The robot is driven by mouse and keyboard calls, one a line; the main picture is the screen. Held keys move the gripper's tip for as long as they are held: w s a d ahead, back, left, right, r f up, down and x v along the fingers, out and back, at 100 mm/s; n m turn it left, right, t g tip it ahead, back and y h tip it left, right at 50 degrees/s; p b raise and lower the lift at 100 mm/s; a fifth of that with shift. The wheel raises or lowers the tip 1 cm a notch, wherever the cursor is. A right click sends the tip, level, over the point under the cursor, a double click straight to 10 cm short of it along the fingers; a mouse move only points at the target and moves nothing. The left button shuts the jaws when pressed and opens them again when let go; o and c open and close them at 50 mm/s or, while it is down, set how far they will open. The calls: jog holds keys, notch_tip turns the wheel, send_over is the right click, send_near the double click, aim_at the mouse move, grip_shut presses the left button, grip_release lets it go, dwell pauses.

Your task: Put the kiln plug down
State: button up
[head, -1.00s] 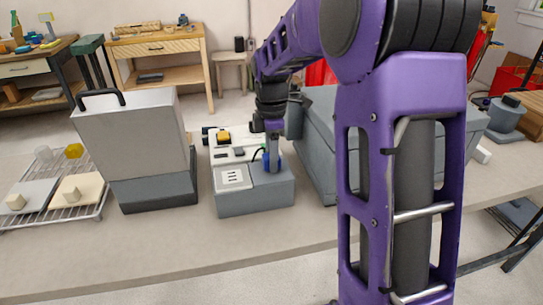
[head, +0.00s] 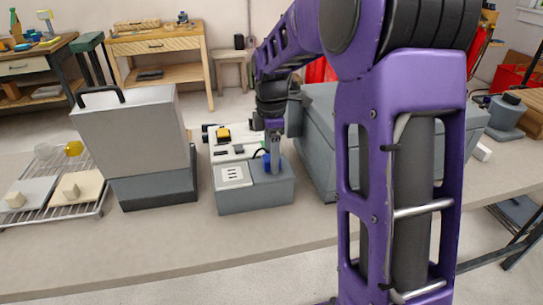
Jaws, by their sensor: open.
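A blue plug (head: 266,162), which I take to be the kiln plug, sits at the top of the grey box (head: 255,199), behind my fingers and partly hidden by them. A dark cable (head: 258,152) curves up beside it. My gripper (head: 275,165) points straight down over the right part of the box. It is open, with its fingers at the plug. I cannot tell whether a finger touches the plug. A white socket panel (head: 233,175) with several dark slots is on the box's left part, left of the plug.
A grey case with a black handle (head: 133,134) stands left of the box. Further left is a wire rack (head: 96,208) with pale blocks and a yellow glass piece (head: 74,149). A large grey case (head: 322,150) stands close on the right. The front of the table (head: 190,243) is clear.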

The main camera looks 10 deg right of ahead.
notch_tip(320, 180, up, 12)
jog(key=p, duration=0.2)
jog(key=shift+r, duration=0.25)
